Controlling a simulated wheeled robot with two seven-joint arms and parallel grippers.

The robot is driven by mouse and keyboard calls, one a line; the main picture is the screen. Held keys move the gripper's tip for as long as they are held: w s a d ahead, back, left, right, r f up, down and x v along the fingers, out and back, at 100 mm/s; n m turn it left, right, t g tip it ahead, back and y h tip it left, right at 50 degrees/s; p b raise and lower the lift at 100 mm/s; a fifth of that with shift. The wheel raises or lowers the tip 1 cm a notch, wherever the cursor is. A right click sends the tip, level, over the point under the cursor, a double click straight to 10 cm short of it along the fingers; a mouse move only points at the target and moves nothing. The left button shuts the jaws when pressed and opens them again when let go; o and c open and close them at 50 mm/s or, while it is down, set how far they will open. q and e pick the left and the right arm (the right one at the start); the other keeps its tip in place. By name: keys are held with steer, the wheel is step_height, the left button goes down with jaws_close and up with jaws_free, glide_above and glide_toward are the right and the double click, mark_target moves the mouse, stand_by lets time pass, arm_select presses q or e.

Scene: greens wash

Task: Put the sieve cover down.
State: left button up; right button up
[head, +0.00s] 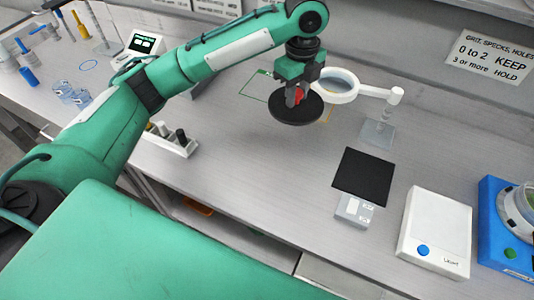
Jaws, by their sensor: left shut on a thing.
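The sieve cover (285,112) is a dark round disc with a red knob, near the middle of the head view. My left gripper (296,97) points down from above and is shut on the knob. The disc looks roughly level. I cannot tell whether its underside touches the bench or hangs a little above it. The fingertips are partly hidden around the knob. My right gripper is not in view.
A green outline (248,93) is marked on the bench left of the cover. A magnifier ring (354,92) on a stand is close behind right. A black square (363,177), a white box (435,235) and a blue device (497,235) are to the right. Bench in front is clear.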

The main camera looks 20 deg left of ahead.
arm_select(q)
steer(key=shift+f+p, duration=1.75)
steer(key=shift+f, duration=7.9)
steer(key=shift+f, duration=0.1)
steer(key=o, duration=1)
step_height(320, 180, up, 12)
steer(key=b, duration=0.3)
